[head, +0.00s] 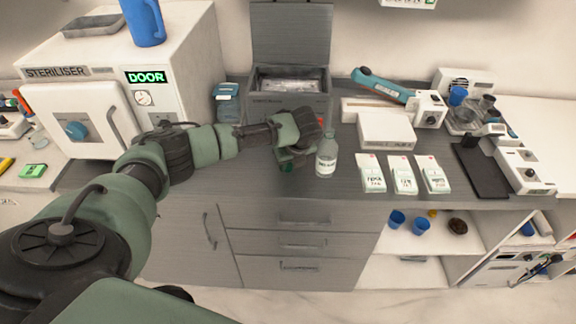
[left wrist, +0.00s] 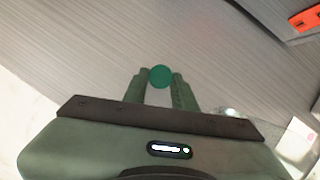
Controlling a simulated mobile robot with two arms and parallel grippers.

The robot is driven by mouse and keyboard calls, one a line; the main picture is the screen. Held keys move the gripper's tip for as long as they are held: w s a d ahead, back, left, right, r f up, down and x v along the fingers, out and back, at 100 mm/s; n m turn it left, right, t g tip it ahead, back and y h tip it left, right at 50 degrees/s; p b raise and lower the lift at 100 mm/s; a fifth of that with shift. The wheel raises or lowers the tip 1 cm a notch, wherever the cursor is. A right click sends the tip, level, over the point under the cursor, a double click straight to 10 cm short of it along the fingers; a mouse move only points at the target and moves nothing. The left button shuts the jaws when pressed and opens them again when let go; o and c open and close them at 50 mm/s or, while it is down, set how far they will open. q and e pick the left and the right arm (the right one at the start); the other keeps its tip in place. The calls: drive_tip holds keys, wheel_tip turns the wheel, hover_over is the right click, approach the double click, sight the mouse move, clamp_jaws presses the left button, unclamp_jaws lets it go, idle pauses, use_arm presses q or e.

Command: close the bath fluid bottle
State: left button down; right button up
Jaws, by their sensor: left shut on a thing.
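A clear bottle (head: 326,157) with a white label stands upright near the counter's front edge in the head view. No cap shows on its narrow top, and the label is too small to read. My left gripper (head: 287,164) is just left of the bottle, pointing down, apart from it or nearly touching; I cannot tell which. In the left wrist view the gripper (left wrist: 158,88) is shut on a small round green cap (left wrist: 160,76), held between the fingertips. A shiny clear patch beside the right finger may be the bottle. My right gripper is not in view.
An open grey box (head: 291,38) stands behind the gripper. White labelled packets (head: 403,175) lie to the bottle's right, with a white box (head: 386,131) behind them. The steriliser (head: 80,115) stands at left. A dark tray (head: 480,170) lies at right.

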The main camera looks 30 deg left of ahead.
sight(289, 167)
use_arm(q)
drive_tip(key=shift+r, duration=0.15)
drive_tip(key=shift+r, duration=0.25)
wheel_tip(289, 167, up, 19)
drive_tip(key=b, duration=0.3)
drive_tip(key=shift+r+b, duration=0.15)
drive_tip(key=shift+b, duration=0.15)
drive_tip(key=s+d+f+n+g, duration=0.45)
drive_tip(key=s+d+n, duration=0.25)
drive_tip(key=d+n, duration=0.35)
drive_tip(key=s+d+f+n+g+h, duration=0.1)
drive_tip(key=s+d+f+n+h, duration=0.1)
drive_tip(key=s+n, duration=0.5)
drive_tip(key=s+d+f+n+g+h+b, duration=0.1)
drive_tip(key=s+d+f+n, duration=0.1)
drive_tip(key=s+d+n, duration=0.3)
drive_tip(key=s+n, duration=0.2)
drive_tip(key=s, duration=0.2)
drive_tip(key=shift+d+g+h, duration=0.25)
drive_tip(key=shift+g+h, duration=0.1)
drive_tip(key=shift+h, duration=0.05)
